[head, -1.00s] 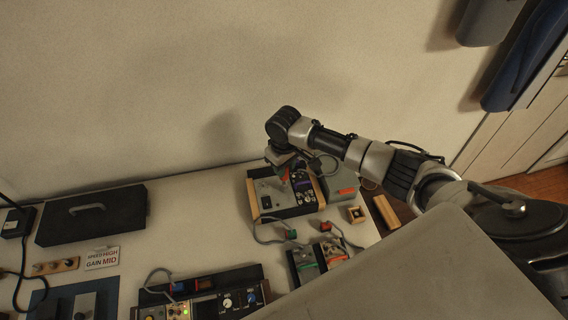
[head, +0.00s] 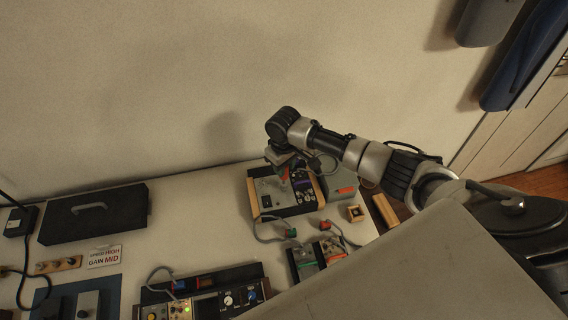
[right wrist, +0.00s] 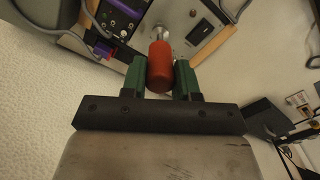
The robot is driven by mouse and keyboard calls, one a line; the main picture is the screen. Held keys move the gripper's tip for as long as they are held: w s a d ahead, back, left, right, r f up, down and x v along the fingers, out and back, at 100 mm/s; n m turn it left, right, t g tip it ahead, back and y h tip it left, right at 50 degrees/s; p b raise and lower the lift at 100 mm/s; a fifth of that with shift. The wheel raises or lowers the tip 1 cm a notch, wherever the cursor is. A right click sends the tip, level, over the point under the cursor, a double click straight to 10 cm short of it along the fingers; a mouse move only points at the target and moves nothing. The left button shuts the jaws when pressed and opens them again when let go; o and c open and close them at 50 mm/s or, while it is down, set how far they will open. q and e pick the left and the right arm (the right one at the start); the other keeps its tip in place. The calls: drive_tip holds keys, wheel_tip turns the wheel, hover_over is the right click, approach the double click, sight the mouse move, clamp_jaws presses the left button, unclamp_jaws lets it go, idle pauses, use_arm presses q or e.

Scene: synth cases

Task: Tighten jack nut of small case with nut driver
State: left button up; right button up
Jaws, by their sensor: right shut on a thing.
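My right gripper (head: 284,167) is over the small wood-sided case (head: 268,198) at the back of the table. In the right wrist view its green fingers (right wrist: 160,78) are shut on the red handle of the nut driver (right wrist: 160,62). The driver's metal shaft points at the case's light grey panel (right wrist: 180,17); the handle hides most of its tip, so I cannot tell whether it sits on the jack nut. In the head view only a bit of red handle shows under the wrist. My left gripper is not in view.
A longer black case (head: 241,300) with knobs and lit buttons stands at the front. The table's middle left is clear.

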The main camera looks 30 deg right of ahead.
drive_tip(key=shift+p, duration=0.35)
idle(0.5)
drive_tip(key=shift+f+b, duration=0.6)
drive_tip(key=shift+f, duration=0.45)
idle(0.5)
drive_tip(key=shift+r+m+p, duration=0.1)
drive_tip(key=shift+m+p, duration=0.2)
drive_tip(key=shift+p, duration=0.1)
drive_tip(key=shift+m+p, duration=0.95)
drive_tip(key=shift+m, duration=0.05)
drive_tip(key=shift+m+p, duration=0.5)
drive_tip(key=shift+m, duration=0.1)
drive_tip(key=shift+m+p, duration=0.7)
drive_tip(key=shift+m, duration=0.2)
